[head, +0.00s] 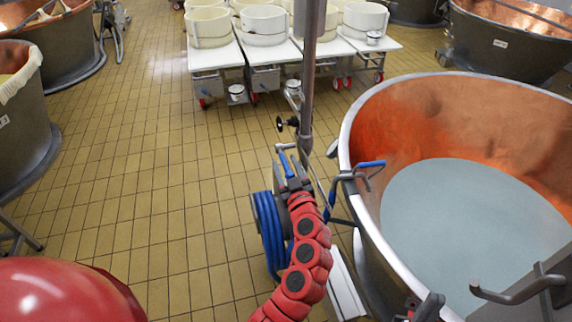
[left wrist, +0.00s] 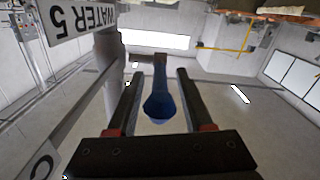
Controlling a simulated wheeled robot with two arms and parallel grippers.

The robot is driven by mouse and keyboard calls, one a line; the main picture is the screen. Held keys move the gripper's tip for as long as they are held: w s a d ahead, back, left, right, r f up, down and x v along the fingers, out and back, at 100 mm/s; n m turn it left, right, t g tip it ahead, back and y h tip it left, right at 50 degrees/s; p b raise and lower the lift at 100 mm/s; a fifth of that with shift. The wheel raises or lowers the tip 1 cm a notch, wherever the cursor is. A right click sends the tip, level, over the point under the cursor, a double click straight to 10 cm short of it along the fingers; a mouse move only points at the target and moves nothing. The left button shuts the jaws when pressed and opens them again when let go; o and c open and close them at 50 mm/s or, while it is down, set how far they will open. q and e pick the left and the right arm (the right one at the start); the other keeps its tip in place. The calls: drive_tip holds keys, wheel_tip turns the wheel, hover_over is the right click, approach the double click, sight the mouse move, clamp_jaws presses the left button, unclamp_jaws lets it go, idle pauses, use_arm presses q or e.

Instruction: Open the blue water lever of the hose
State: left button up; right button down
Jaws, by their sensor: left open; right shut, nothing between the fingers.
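The blue water lever (head: 284,161) is on the pipework at the foot of the upright metal pipe, in the middle of the head view. In the left wrist view the blue lever (left wrist: 160,98) lies between the two dark fingers of my left gripper (left wrist: 160,95), with a gap on each side. My left gripper (head: 293,176) is open, at the end of the red arm, and partly hides the fitting. The coiled blue hose (head: 268,232) hangs just left of the arm. My right gripper (head: 429,306) seems to be the dark shape at the bottom right, shut and empty.
A copper vat (head: 352,130) with pale liquid stands close on the right. A blue-handled piece (head: 371,164) sits at its rim. The upright pipe (head: 308,75) rises beside the lever. White tables (head: 214,56) with tubs stand behind.

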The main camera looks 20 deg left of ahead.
use_arm(q)
clamp_jaws()
idle(1.3)
